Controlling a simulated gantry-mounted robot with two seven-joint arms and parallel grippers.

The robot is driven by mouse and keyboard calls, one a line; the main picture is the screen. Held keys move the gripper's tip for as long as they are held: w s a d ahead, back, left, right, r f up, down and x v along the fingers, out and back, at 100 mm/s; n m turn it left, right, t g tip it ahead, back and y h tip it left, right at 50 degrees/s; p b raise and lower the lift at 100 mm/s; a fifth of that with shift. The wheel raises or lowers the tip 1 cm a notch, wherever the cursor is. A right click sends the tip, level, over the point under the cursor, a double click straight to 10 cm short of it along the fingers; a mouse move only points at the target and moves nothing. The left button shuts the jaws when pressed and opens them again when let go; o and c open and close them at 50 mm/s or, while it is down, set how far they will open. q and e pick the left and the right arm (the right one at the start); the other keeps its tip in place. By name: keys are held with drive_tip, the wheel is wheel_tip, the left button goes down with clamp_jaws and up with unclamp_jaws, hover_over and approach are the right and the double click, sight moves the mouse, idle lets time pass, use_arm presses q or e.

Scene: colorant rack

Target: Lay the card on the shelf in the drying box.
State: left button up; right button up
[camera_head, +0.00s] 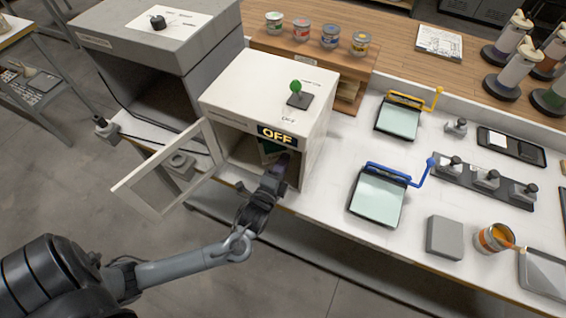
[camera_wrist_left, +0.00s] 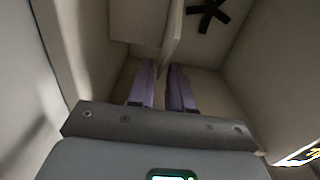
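The drying box (camera_head: 255,90) is a white cabinet with an OFF sign above its opening. Its door (camera_head: 165,180) stands open to the left. My left gripper (camera_head: 283,162) reaches into the opening. A pale panel (camera_wrist_left: 140,22), perhaps the shelf, lies ahead of the fingertips. My right gripper is not in view.
A green-knobbed switch (camera_head: 298,92) stands on the box top. A larger grey cabinet (camera_head: 150,45) is close on the left. Blue-handled (camera_head: 378,200) and yellow-handled (camera_head: 398,122) glass plates, a grey block (camera_head: 444,237) and an orange can (camera_head: 492,238) sit on the right.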

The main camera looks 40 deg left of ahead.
use_arm(q)
drive_tip(key=shift+o, duration=0.5)
